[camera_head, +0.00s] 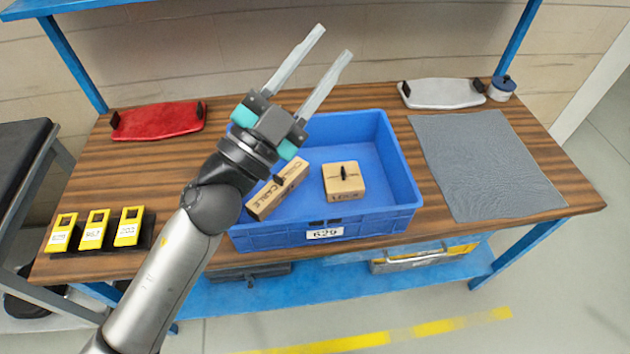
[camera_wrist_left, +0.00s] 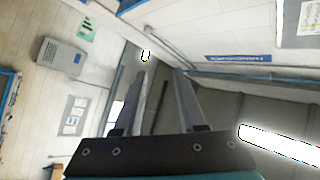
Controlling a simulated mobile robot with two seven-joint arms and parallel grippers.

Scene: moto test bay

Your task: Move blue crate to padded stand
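The blue crate (camera_head: 388,226) stands on the wooden bench, with a label reading 629 on its front wall. Inside it lie a long cardboard box (camera_head: 277,190) marked CABLE and a squarer box (camera_head: 344,182) marked LOCK. My left gripper (camera_head: 324,58) is raised above the crate's back left part, fingers apart and empty, pointing up and away. In the left wrist view its two fingers (camera_wrist_left: 165,100) are also apart with nothing between them. A black padded top (camera_head: 22,155) shows at the left edge, partly cut off; it may be the padded stand. My right gripper is not in view.
The bench (camera_head: 440,205) also holds a red panel (camera_head: 158,120), a pale panel (camera_head: 442,93), a small round container (camera_head: 501,88), a grey mat (camera_head: 485,160) and yellow numbered units (camera_head: 95,229). A lower blue shelf (camera_head: 330,288) holds cases. Blue uprights rise behind.

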